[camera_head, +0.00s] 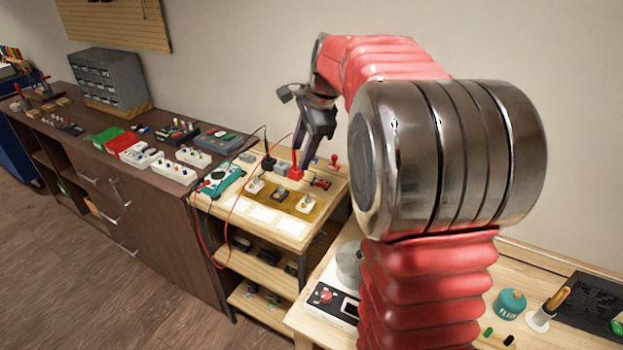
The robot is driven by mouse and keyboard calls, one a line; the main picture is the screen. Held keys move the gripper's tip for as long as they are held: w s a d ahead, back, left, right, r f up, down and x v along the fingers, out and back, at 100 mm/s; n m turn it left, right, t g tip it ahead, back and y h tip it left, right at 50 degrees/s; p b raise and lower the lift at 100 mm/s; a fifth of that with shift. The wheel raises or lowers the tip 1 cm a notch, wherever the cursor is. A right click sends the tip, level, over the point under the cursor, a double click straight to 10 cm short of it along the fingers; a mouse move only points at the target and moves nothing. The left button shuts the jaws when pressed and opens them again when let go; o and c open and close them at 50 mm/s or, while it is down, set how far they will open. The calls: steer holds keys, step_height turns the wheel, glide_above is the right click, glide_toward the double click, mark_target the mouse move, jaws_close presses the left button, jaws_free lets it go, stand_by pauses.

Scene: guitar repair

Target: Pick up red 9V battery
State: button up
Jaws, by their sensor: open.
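A small red block (296,172), which looks like the red 9V battery, stands near the back of the light wooden bench (283,226). A red lead or probe rises at it, so its outline is partly unclear. My gripper (306,138) is dark, points downward and is open. It appears just above the red block in the picture; the exact gap in depth cannot be told. No object shows between its fingers. Grey (282,167) and black (268,163) blocks stand just left of the red one.
A teal multimeter (222,180) with leads lies left of the blocks. A small red-and-dark item (321,184) and a red joystick-like part (334,160) lie to the right. Several knobbed pedals (282,195) sit in front. The wall is close behind.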

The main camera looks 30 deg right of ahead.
steer(key=w+d+f+m, duration=0.3)
steer(key=d+f+m, duration=0.1)
steer(key=d, duration=0.4)
steer(key=w+d+f+m+y, duration=0.1)
steer(key=w+d+f+m, duration=0.2)
steer(key=d, duration=0.5)
steer(key=f+m, duration=0.1)
steer(key=m, duration=0.1)
steer(key=shift+w+d+f+m, duration=0.15)
steer(key=shift+w+f+m, duration=0.15)
steer(key=shift+w+f, duration=0.05)
glide_toward(321, 182)
steer(key=shift+w+f, duration=0.25)
steer(key=shift+f, duration=0.45)
steer(key=shift+w+a+f, duration=0.2)
steer(key=shift+a+f, duration=0.1)
steer(key=shift+f, duration=0.25)
steer(key=shift+x, duration=2.6)
steer(key=shift+w+d, duration=0.1)
steer(key=shift+d, duration=0.05)
